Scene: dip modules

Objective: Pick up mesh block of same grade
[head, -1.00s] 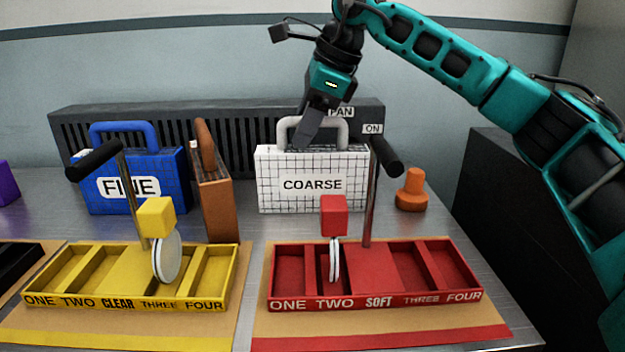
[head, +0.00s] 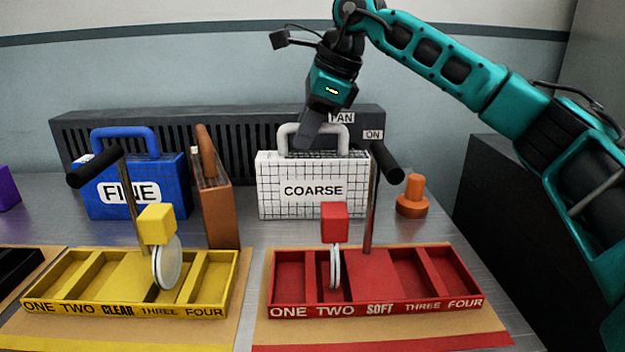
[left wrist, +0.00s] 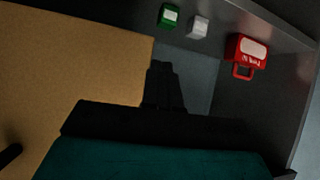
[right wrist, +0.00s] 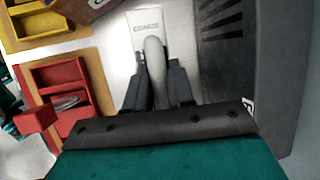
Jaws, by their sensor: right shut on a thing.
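A white block with a black grid, labelled COARSE (head: 312,205), stands on the bench behind the red tray. Its light grey arched handle (head: 285,138) shows on top and also in the right wrist view (right wrist: 155,65). My right gripper (head: 308,140) is shut on this handle from above, with one finger on each side in the right wrist view (right wrist: 155,85). A blue gridded block labelled FINE (head: 165,205) stands to the left with a blue handle. My left gripper (left wrist: 165,75) is outside the head view; its fingers look closed together and empty over the bench.
A yellow tray (head: 120,310) and red tray (head: 375,307) with upright lever posts stand in front. A brown block (head: 218,205) is beside FINE, an orange knob (head: 412,200) right of COARSE. A dark slotted unit (head: 240,140) stands close behind. A red case (left wrist: 247,47) lies near the left gripper.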

